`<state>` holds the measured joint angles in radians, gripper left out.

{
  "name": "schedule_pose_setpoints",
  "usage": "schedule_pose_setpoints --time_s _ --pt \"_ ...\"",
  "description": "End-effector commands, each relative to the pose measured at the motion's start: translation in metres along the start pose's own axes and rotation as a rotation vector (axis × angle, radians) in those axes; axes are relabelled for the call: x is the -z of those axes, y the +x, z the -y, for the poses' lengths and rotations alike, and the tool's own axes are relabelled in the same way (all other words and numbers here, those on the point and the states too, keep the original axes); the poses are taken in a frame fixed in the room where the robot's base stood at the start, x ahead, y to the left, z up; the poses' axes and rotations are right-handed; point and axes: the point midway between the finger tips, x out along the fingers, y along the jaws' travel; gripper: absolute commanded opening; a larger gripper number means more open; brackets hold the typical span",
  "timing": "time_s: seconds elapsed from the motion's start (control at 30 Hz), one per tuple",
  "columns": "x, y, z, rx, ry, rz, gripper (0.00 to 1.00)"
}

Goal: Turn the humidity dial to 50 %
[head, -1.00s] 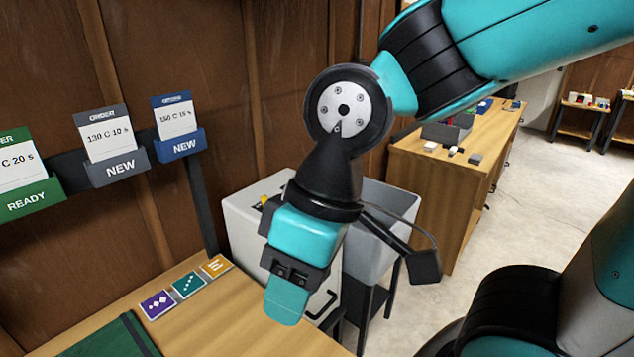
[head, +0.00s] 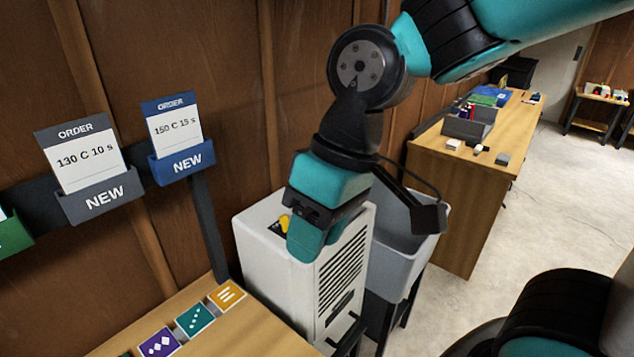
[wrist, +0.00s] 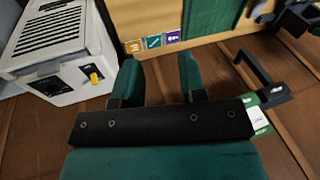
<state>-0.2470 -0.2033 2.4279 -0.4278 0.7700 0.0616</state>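The humidity dial shows as a yellow knob (head: 284,222) on a dark panel on top of a white, box-shaped unit (head: 268,280) with a black side grille. In the head view my gripper (head: 306,246) hangs in front of the unit and hides part of its top and panel. In the wrist view the yellow knob (wrist: 95,77) is left of my gripper (wrist: 159,62), clear of the fingers. The two teal fingers are apart with nothing between them. The knob's scale marks are too small to read.
A grey bin (head: 405,235) stands right behind the unit. A wooden bench (head: 225,325) with coloured tiles is in front, at left. Order holders (head: 98,196) hang on the wall. A wooden cabinet (head: 455,195) stands farther back; open floor (head: 545,240) lies to the right.

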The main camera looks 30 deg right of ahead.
Motion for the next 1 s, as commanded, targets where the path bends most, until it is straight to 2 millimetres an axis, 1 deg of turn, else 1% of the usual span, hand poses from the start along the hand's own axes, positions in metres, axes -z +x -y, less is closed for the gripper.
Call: schedule_pose_setpoints --time_s 0.03,0.07,0.1,0.17,0.2,0.27,0.3,0.37,0.4,0.5,0.6,0.7,0.87,0.97,1.0 --pt "0.025 -0.010 -0.019 -0.027 0.070 0.002 0.38" --pt "0.041 -0.015 -0.033 -0.046 0.122 0.005 0.38" --pt "0.063 -0.021 -0.054 -0.074 0.196 0.008 0.38" --pt "0.096 -0.029 -0.090 -0.118 0.321 0.012 0.38" --pt "0.117 -0.033 -0.117 -0.147 0.409 0.013 0.38" --pt "0.143 -0.036 -0.157 -0.187 0.539 0.014 0.38" --pt "0.157 -0.037 -0.184 -0.212 0.625 0.013 0.38" --pt "0.174 -0.037 -0.223 -0.245 0.746 0.011 0.38" --pt "0.182 -0.036 -0.246 -0.264 0.821 0.009 0.38" --pt "0.194 -0.032 -0.295 -0.300 0.977 0.004 0.38" --pt "0.197 -0.027 -0.327 -0.322 1.084 0.000 0.38" --pt "0.198 -0.024 -0.344 -0.333 1.142 -0.005 0.38" --pt "0.196 -0.012 -0.353 -0.337 1.162 -0.003 0.38" --pt "0.193 0.004 -0.356 -0.337 1.160 -0.001 0.38" --pt "0.192 0.013 -0.359 -0.337 1.160 0.000 0.38"
